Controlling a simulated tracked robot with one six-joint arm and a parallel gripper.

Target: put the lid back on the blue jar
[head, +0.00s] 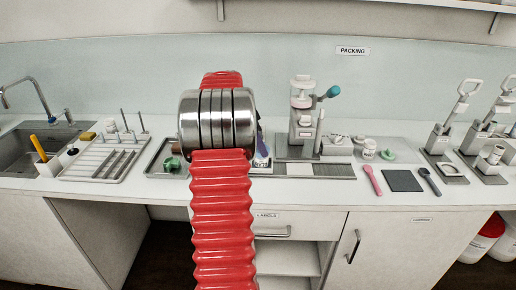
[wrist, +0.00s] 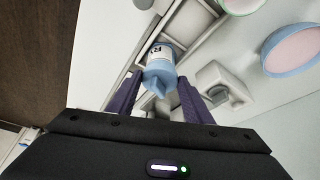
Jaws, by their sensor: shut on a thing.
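In the wrist view, my gripper (wrist: 160,82) has its two dark purple fingers on either side of a light-blue lid with a raised knob (wrist: 160,76). It is shut on this lid. Just beyond the lid is a pale jar body with a white label and dark lettering (wrist: 161,53). I cannot tell whether the lid is seated on the jar or held just above it. In the head view, the white and blue jar (head: 262,158) shows by the right side of my arm. My arm hides most of the gripper there.
A pale mill with a turquoise handle (head: 303,112) stands right of the gripper. A grey tray (head: 154,170) lies partly behind my arm. A white cup (head: 369,148), a green piece (head: 387,155) and a pink spoon (head: 372,180) lie further right. A sink (head: 20,150) is far left.

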